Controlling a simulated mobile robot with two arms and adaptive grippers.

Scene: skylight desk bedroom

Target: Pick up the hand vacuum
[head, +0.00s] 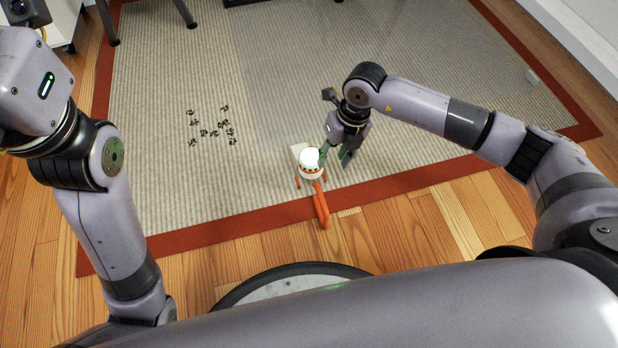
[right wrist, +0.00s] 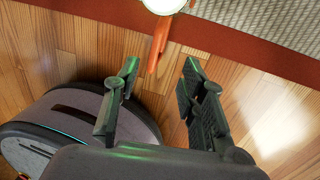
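The hand vacuum (head: 311,172) is white and orange. It sits at the near edge of the rug, with its orange handle pointing toward me over the red border and wood floor. My right gripper (head: 336,153) is just right of and above its white body, apart from the handle. In the right wrist view the vacuum's white part (right wrist: 163,4) is cut by the top edge, with the orange handle beyond the fingertips. The right gripper (right wrist: 160,78) is open there, with nothing between its fingers. My left arm is at the left; its gripper fingers are out of view.
The beige rug (head: 270,60) has a red border. Small dark bits (head: 212,128) lie on it left of the vacuum. Dark furniture legs (head: 108,22) and a white cabinet (head: 62,22) stand at the far left. The rug around the vacuum is mostly clear.

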